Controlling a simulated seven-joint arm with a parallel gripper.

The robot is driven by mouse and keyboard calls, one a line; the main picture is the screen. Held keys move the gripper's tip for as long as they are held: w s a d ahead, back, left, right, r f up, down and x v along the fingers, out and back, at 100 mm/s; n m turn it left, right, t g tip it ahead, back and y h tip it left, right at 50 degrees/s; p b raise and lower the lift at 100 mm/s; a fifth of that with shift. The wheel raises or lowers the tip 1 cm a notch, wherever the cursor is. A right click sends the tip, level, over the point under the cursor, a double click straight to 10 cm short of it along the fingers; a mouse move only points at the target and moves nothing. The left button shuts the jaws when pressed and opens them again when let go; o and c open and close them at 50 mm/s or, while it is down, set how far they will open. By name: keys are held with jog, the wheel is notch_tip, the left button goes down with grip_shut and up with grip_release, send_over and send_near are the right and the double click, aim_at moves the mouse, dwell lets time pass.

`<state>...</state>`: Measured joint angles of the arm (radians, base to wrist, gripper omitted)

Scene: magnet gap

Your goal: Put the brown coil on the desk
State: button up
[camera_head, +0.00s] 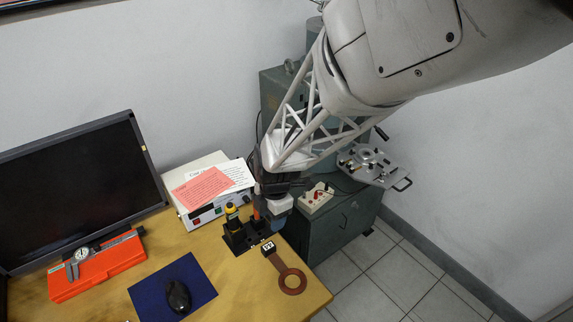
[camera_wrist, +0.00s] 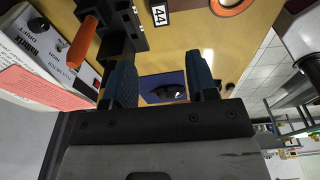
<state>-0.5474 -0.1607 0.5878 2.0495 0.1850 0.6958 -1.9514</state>
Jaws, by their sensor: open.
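The brown coil (camera_head: 292,281) is a flat ring on a short handle with a white number tag. It lies flat on the wooden desk (camera_head: 235,275) near the desk's right edge. In the wrist view only part of the coil (camera_wrist: 232,6) shows at the top edge, with its tag to the left. My gripper (camera_head: 279,207) hangs over the back right part of the desk, beside the black stand and behind the coil. In the wrist view the blue fingers of my gripper (camera_wrist: 160,62) are apart with nothing between them.
The black stand (camera_head: 237,240) holds yellow and orange-handled tools close to my gripper. A white instrument box (camera_head: 197,214) with papers stands behind it. A mouse (camera_head: 178,296) on a blue mat, an orange case (camera_head: 97,272) and a monitor (camera_head: 80,185) are to the left.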

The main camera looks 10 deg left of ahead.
dwell(0.4)
jog(key=s+d+r+m+t, duration=0.1)
jog(key=s+d+r+m, duration=0.1)
jog(key=d+r+m, duration=0.6)
jog(key=s+d+r+m+t, duration=0.1)
jog(key=s+d+r+m, duration=0.1)
jog(key=d+r+m, duration=0.5)
jog(key=s+d+r+m, duration=0.4)
jog(key=s+d+m, duration=0.2)
jog(key=d, duration=0.2)
jog(key=s+d+r+m+t+h, duration=0.1)
jog(key=s+d+r+m, duration=0.3)
jog(key=s+d+m, duration=0.2)
jog(key=shift+s+d+t, duration=0.2)
jog(key=shift+d+t, duration=0.1)
jog(key=shift+d, duration=0.6)
